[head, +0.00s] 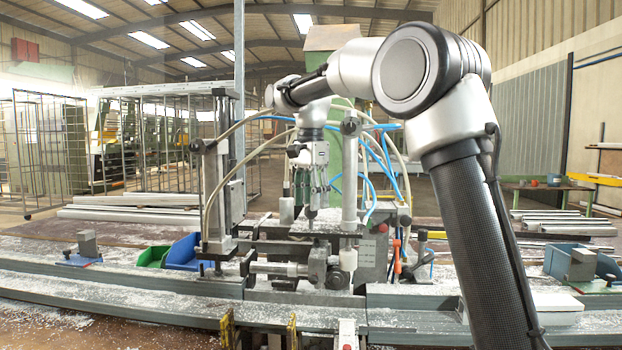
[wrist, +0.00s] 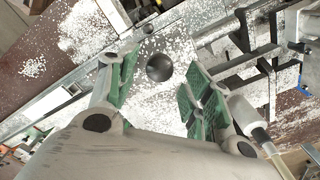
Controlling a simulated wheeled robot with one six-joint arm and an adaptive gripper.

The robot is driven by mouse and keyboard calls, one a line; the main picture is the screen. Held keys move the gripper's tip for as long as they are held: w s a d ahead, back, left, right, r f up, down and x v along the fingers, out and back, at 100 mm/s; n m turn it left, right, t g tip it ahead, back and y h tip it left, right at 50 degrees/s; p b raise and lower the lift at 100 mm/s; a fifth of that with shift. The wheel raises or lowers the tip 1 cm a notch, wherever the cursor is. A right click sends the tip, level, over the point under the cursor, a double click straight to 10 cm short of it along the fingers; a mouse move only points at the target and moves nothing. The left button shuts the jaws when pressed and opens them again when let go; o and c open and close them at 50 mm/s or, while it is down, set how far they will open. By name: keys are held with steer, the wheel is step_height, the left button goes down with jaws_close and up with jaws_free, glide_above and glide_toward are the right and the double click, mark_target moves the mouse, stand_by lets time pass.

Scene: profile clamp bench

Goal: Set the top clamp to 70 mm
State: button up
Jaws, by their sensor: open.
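My gripper (head: 310,188) hangs pointing down over the middle of the clamp bench, between two upright clamp columns. In the wrist view my gripper (wrist: 160,80) is open, with green pads on both fingers and a clear gap between them. A dark round knob-like part (wrist: 159,67) shows in that gap, apart from both pads; its height below them is unclear. A dark upright part (head: 311,214) shows under my gripper in the head view. The left column (head: 220,185) and right column (head: 349,175) carry dark knobs. I cannot tell which part is the top clamp, and no millimetre scale is readable.
Hoses (head: 385,155) loop close around my gripper. A horizontal clamp cylinder (head: 275,268) sits low at the front. Blue bin (head: 185,252) and green bin (head: 153,256) stand at left. White chips (wrist: 95,25) litter the bench. Long metal rails run across the front.

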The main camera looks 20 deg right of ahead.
step_height(320, 180, up, 10)
steer(key=shift+r, duration=0.15)
steer(key=shift+s, duration=0.1)
stand_by(0.3)
